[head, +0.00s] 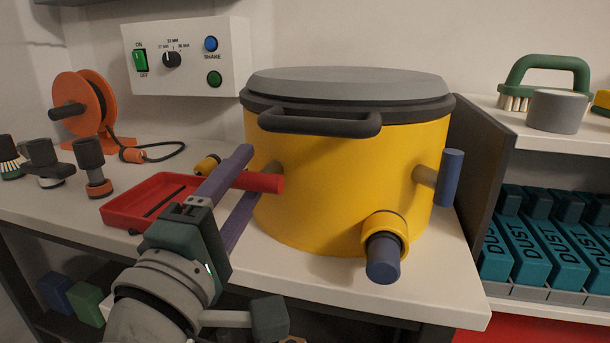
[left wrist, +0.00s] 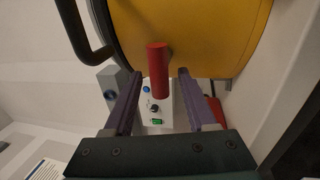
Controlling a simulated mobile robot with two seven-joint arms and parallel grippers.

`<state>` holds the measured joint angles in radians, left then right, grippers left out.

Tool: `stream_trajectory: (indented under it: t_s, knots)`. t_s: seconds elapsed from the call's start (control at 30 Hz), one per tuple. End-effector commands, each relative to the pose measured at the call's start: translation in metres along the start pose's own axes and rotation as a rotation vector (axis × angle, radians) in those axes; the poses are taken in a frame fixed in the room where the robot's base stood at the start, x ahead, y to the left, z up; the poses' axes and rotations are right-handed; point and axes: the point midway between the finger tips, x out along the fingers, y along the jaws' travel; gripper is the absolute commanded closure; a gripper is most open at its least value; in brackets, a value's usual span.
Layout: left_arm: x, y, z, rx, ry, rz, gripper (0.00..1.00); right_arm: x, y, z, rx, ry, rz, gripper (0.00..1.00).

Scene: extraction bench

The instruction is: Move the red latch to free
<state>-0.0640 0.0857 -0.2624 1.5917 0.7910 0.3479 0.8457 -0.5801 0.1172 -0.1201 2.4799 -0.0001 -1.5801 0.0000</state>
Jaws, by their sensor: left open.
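The red latch (head: 262,182) is a short red bar on the left side of the yellow drum (head: 335,185). In the head view it lies nearly level and points left. My left gripper (head: 250,178) has its purple fingers apart, one above and one below the latch. In the left wrist view the latch (left wrist: 158,72) stands between the two fingertips (left wrist: 160,73), with a visible gap on each side. The gripper is open and holds nothing. The latch's mount is partly hidden in the head view. My right gripper is not in view.
The drum has a grey lid with a dark handle (head: 320,123), a blue-ended spout (head: 383,258) and a blue handle (head: 451,178). A red tray (head: 120,208) lies left of the gripper. A control box (head: 188,57) hangs behind. A shelf unit (head: 480,170) stands right.

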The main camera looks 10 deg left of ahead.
Motion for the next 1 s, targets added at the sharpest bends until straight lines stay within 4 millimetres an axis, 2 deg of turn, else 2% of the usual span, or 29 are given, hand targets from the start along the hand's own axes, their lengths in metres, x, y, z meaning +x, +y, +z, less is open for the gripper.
stream_trajectory:
  t_s: [0.3, 0.43, 0.6, 1.0]
  knots:
    - [-0.063, -0.001, 0.0, 0.001, -0.002, -0.006, 0.43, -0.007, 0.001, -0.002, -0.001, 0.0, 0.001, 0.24]
    - [-0.082, -0.001, 0.0, -0.001, -0.001, -0.004, 0.43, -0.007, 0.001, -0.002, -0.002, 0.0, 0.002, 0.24]
    - [-0.091, 0.0, 0.0, -0.001, 0.0, 0.0, 0.43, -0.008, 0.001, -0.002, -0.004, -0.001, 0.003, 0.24]
    - [-0.091, 0.001, 0.0, 0.0, -0.001, -0.001, 0.43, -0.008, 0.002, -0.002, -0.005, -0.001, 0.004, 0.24]
